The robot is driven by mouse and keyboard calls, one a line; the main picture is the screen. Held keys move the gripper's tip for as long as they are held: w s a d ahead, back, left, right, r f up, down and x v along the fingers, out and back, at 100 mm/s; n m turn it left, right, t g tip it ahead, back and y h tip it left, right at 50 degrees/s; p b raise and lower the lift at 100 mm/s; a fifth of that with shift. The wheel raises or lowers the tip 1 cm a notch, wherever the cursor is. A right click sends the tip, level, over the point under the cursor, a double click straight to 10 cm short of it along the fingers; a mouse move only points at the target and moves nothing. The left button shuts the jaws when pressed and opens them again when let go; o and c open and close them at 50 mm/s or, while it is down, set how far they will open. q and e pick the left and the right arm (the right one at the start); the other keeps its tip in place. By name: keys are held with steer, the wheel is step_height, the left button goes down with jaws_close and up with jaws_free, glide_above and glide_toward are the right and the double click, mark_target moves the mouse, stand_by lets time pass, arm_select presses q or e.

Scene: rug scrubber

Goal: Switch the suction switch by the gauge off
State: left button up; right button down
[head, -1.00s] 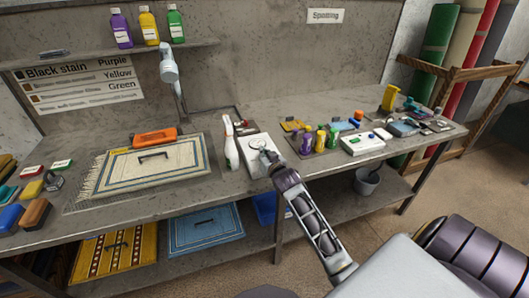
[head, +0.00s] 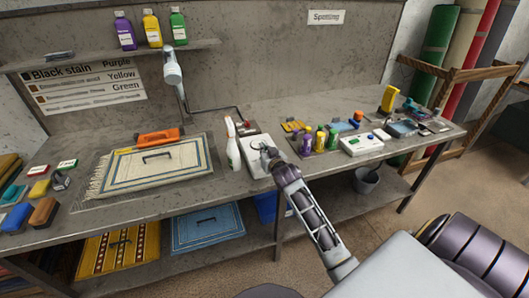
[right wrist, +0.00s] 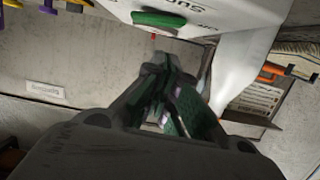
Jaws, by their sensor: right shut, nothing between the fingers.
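The suction box (head: 254,143) is a white unit on the bench, in the middle of the head view. In the right wrist view, its white face (right wrist: 220,12) fills the top, with upside-down lettering that seems to start "SUCT" and a green oval switch (right wrist: 163,18). My right gripper (right wrist: 163,62) is shut and empty, its fingertips just below the switch in that picture; I cannot tell whether they touch the box. In the head view, the right gripper (head: 268,155) is at the front of the box and hides part of it. The gauge is not clearly readable. My left gripper is not in view.
A white spray bottle (head: 232,150) stands close to the left of the box. A pale rug (head: 152,166) with an orange-handled tool (head: 157,136) lies further left. Small bottles (head: 320,140) and a white box with coloured buttons (head: 362,145) stand to the right.

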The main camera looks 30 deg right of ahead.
steer(key=shift+r+p, duration=0.4)
steer(key=shift+r, duration=0.3)
steer(key=shift+a+r+p, duration=0.1)
steer(key=shift+r+p, duration=0.1)
steer(key=shift+p, duration=0.15)
steer(key=shift+s+a, duration=0.25)
steer(key=shift+s, duration=0.5)
steer(key=shift+s+a+r, duration=0.1)
steer(key=shift+s+r, duration=0.05)
steer(key=shift+s, duration=0.5)
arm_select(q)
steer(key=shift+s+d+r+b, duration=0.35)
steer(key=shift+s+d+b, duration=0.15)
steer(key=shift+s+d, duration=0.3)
arm_select(e)
steer(key=v, duration=0.7)
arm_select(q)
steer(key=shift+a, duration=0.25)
arm_select(e)
steer(key=shift+a, duration=0.2)
